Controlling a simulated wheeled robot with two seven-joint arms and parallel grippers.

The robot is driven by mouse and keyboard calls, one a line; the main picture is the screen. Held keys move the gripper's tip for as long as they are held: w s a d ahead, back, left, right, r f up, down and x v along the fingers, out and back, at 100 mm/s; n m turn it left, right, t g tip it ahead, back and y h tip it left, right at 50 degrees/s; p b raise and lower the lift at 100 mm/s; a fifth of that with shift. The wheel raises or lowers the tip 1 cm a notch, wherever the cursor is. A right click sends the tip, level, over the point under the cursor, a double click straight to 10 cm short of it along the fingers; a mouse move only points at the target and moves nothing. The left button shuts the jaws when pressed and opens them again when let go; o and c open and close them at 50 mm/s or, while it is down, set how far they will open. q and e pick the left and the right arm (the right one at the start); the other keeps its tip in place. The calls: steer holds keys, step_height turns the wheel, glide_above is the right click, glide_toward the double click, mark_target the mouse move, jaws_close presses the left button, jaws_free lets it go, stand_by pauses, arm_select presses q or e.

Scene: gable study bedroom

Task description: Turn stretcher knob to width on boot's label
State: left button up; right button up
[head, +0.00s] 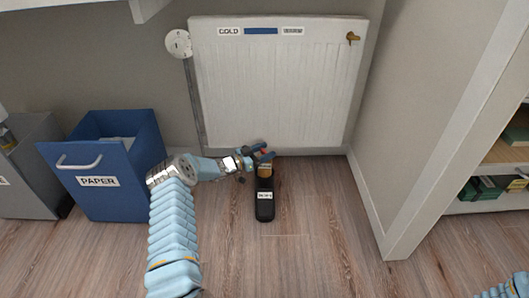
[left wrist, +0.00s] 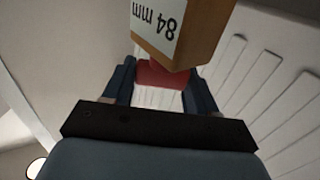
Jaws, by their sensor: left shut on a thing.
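A black boot (head: 264,212) stands on the wood floor in front of the radiator. It bears a white label (head: 265,195) whose print is too small to read. The tan stretcher block (head: 265,171) shows at the boot's top, partly behind my gripper. My left gripper (head: 265,152) is at the block's far end. In the left wrist view, the block (left wrist: 205,38) carries a white tag (left wrist: 158,25) reading "84 mm", upside down. The red stretcher knob (left wrist: 160,76) is between my left fingers, which are shut on it. My right gripper is out of view.
A white radiator (head: 275,90) marked "COLD" stands close behind the boot. A blue bin (head: 130,180) labelled "PAPER" is at the left, near my left arm. A shelf (head: 495,205) is at the right. The floor right of the boot is clear.

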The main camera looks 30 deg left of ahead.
arm_select(q)
steer(key=o, duration=1)
steer(key=p+v, duration=0.2)
steer(key=v, duration=1.1)
steer(key=shift+s+a, duration=0.2)
steer(key=shift+s, duration=0.1)
